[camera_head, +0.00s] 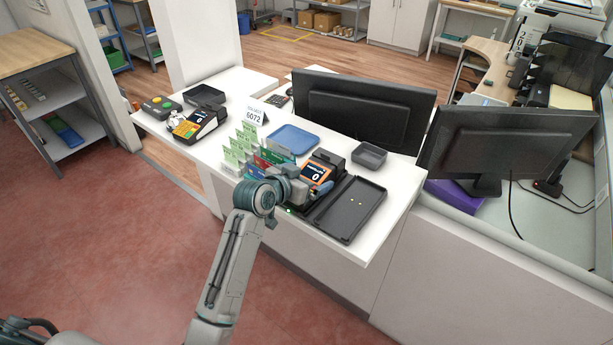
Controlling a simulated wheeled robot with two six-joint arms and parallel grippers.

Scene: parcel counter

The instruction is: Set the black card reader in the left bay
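A black card reader with an orange screen showing 0 (318,170) is on the white counter, near its front edge. My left gripper (308,193) is right in front of it and overlaps its lower part. The fingertips are small and partly hidden, so I cannot tell whether they are open, shut or touching the reader. No bay is clearly marked in this view. My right gripper is out of view.
A flat black open case (352,212) lies right of my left gripper. Green and red cards (246,148) stand upright left of it. A blue tray (293,139), a small grey tray (369,155), a 6072 sign (254,115) and two monitors (365,106) are behind.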

